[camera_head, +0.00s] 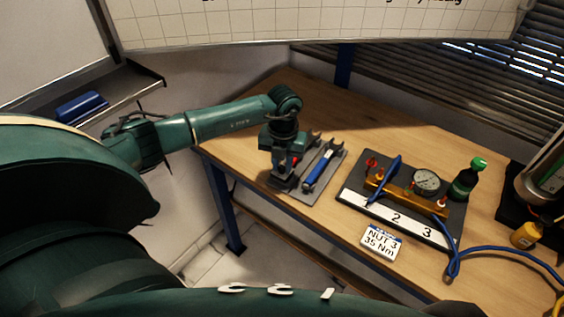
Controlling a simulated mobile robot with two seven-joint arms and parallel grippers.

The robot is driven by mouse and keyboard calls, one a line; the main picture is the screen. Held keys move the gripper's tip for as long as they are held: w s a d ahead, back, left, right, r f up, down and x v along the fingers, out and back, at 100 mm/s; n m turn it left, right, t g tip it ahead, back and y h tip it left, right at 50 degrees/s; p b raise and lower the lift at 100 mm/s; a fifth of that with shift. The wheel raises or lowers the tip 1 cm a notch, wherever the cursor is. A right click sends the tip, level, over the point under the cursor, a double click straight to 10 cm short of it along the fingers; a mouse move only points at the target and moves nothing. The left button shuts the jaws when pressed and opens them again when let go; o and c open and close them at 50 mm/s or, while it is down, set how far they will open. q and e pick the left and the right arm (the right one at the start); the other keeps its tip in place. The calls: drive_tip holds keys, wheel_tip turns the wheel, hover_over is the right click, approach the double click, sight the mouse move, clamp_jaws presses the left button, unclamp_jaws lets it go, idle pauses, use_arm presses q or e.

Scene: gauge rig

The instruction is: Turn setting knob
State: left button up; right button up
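My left gripper (283,180) points down over the left part of a grey tool mat (305,192) on the wooden bench. It covers the near end of one tool there, and a small red part (296,160) shows beside it. Its fingertips are too dark and small to tell open from shut. A tool with a blue handle (319,172) lies just right of the gripper, apart from it. I cannot make out a setting knob for certain. The gauge rig (408,192) has a brass bar, a round dial (426,180) and a blue lever-like part (384,180). My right gripper is out of view.
A card (381,242) reading "NUT 3 35 Nm" lies before the rig. A green-capped bottle (466,180), a yellow container (526,235) and a blue hose (500,250) are to the right. The bench (380,125) is clear behind the tools.

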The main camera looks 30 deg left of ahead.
use_arm(q)
clamp_jaws()
